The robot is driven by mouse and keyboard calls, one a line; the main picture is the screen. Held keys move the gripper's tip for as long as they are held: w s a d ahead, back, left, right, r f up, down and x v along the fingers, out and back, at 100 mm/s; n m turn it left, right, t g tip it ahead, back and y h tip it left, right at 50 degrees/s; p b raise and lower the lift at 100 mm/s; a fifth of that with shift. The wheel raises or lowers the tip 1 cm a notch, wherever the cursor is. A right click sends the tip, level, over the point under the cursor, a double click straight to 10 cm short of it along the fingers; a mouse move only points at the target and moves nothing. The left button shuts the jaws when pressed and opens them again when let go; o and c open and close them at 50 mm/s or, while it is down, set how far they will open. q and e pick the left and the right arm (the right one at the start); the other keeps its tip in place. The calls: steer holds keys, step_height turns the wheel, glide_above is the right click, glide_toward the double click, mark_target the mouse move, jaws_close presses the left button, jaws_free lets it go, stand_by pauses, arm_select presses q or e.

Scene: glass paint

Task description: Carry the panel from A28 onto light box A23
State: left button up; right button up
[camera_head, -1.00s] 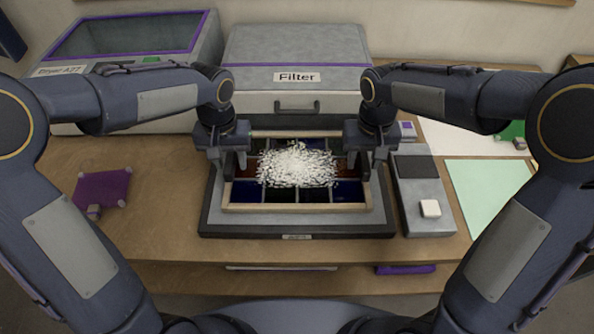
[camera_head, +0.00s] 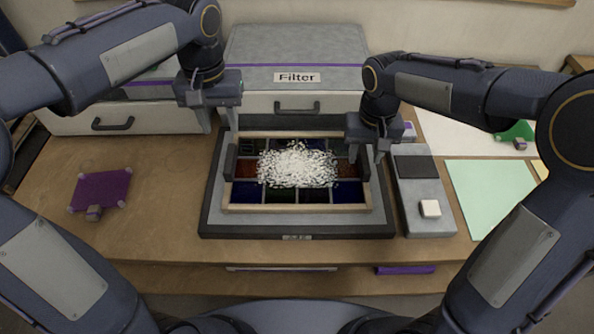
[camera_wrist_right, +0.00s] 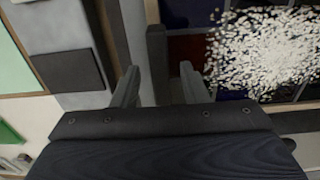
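The panel (camera_head: 298,208) is a wooden frame of dark coloured panes with a pile of white granules (camera_head: 297,166) on its middle. It lies flat on a dark grey tray-like base (camera_head: 212,217); the base's small front label is too blurred to read. A dark upright grip (camera_head: 230,161) stands at its left edge. My left gripper (camera_head: 218,122) is open and empty, above and behind that grip. My right gripper (camera_head: 372,152) is at the panel's right edge. In the right wrist view its fingers (camera_wrist_right: 158,88) are apart, on either side of a dark upright grip (camera_wrist_right: 157,55).
A grey box labelled Filter (camera_head: 297,55) stands behind the panel. A grey unit with a dark pad and white block (camera_head: 430,208) is close on the right. A purple sheet (camera_head: 101,190) lies left; a pale green sheet (camera_head: 490,200) lies right. The table's front left is clear.

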step_height(320, 180, up, 10)
stand_by(0.3)
arm_select(q)
steer(key=shift+a, duration=0.1)
arm_select(e)
steer(key=shift+s+d, duration=0.1)
arm_select(q)
steer(key=s+a+r+t+h+p, duration=0.1)
steer(key=s+a+t+h, duration=0.35)
steer(key=s, duration=0.85)
arm_select(e)
steer(key=s+d+t+y, duration=0.3)
steer(key=s+d, duration=0.3)
steer(key=s, duration=0.6)
arm_select(q)
steer(key=s+f+n+t, duration=0.1)
steer(key=s+f, duration=0.3)
steer(key=s, duration=0.4)
steer(key=shift+s+a+f+n+y+p, duration=0.15)
steer(key=shift+a+n+y+p, duration=0.2)
steer(key=shift+a+n+p, duration=0.1)
arm_select(e)
steer(key=s+f+m+t, duration=0.1)
steer(key=s+f+t, duration=0.1)
steer(key=s, duration=0.7)
steer(key=shift+a+f+m+t+y, duration=0.3)
steer(key=shift+f+y, duration=0.1)
steer(key=shift+f, duration=0.35)
steer(key=shift+s, duration=0.1)
